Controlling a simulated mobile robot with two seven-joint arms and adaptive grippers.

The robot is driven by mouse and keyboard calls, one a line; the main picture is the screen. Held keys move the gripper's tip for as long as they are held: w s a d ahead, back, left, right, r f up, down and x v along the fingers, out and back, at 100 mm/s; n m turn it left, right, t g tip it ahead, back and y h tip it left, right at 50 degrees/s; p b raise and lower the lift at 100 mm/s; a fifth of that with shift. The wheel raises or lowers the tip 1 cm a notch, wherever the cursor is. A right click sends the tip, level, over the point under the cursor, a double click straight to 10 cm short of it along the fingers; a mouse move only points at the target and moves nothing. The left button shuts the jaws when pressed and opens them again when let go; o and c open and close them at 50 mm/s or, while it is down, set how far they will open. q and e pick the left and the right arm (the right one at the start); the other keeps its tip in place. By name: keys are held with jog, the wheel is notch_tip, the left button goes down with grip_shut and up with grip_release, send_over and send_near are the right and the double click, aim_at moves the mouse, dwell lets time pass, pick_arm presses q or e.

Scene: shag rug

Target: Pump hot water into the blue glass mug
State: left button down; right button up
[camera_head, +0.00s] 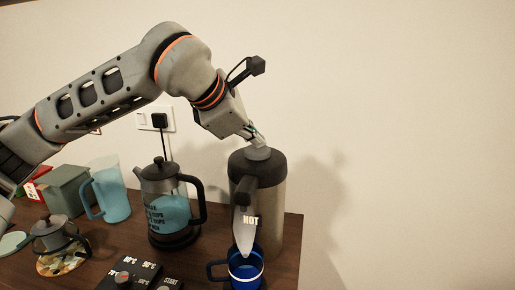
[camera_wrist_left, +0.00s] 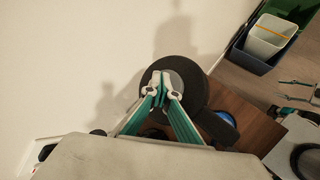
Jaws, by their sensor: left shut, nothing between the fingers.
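The pump flask (camera_head: 271,205) is a tall metal cylinder with a dark top and a spout marked HOT. It stands at the right end of the wooden table. The blue glass mug (camera_head: 246,272) stands below the spout, cut off by the bottom edge of the head view; part of it shows in the left wrist view (camera_wrist_left: 224,119). My left gripper (camera_head: 260,143) is shut and empty, with its fingertips at the round grey pump button (camera_head: 257,154) on top of the flask. The wrist view shows the closed fingertips (camera_wrist_left: 160,88) over the button.
A small pot (camera_head: 50,234) and a dark control panel (camera_head: 133,277) are at the front. A wall socket (camera_head: 158,119) is behind.

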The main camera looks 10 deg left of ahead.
aim_at(256, 150)
pick_arm(q)
jog(key=shift+f+b, duration=0.3)
jog(key=shift+f, duration=0.45)
dwell(0.5)
jog(key=shift+r, duration=0.1)
jog(key=shift+r+p, duration=0.9)
jog(key=shift+r, duration=0.45)
jog(key=shift+r+p, duration=1.6)
jog(key=shift+r, duration=0.9)
